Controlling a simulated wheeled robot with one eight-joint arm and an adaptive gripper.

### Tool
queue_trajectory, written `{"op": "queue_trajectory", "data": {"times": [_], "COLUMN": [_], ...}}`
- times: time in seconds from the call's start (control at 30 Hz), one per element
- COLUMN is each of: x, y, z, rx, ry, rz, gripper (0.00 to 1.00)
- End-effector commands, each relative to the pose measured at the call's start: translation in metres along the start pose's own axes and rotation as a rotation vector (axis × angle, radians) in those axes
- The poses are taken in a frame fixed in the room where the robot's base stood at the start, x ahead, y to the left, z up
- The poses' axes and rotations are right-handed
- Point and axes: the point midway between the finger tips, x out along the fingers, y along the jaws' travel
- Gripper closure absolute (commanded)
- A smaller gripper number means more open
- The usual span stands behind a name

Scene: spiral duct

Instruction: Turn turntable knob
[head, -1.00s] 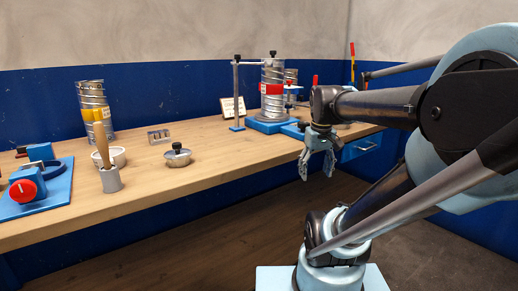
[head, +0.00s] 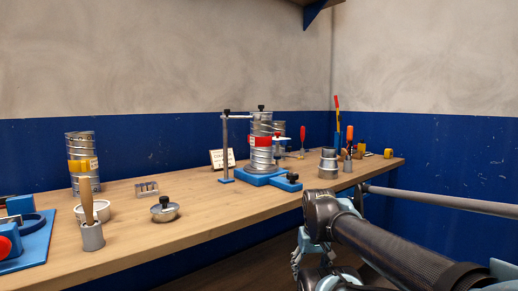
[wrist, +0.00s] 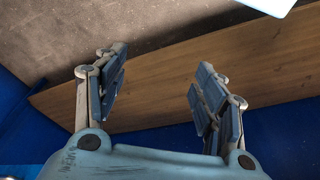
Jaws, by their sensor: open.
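The turntable (head: 262,179) is a blue base on the bench, carrying a spiral metal duct (head: 260,158) with a red band. A small black knob (head: 293,177) sits on the blue block at its right; I take this for the turntable knob. My gripper (wrist: 160,75) is open and empty in the wrist view. In the head view it is low in front of the bench edge, below and apart from the knob, partly hidden by my arm. The wrist view shows no turntable or knob.
A grey post (head: 225,148) with a side arm stands left of the duct. Bench space before the turntable is clear.

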Motion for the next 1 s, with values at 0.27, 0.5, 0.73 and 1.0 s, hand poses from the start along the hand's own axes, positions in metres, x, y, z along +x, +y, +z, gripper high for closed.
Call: {"op": "queue_trajectory", "data": {"times": [0.27, 0.5, 0.73, 1.0], "x": [-0.023, -0.095, -0.16, -0.225], "y": [0.0, 0.002, 0.004, 0.005], "z": [-0.02, -0.088, -0.159, -0.243], "rx": [0.008, 0.041, 0.076, 0.116], "ry": [-0.008, -0.041, -0.074, -0.113], "rz": [0.0, 0.0, 0.001, 0.003], "gripper": [0.36, 0.36, 0.36, 0.36]}}
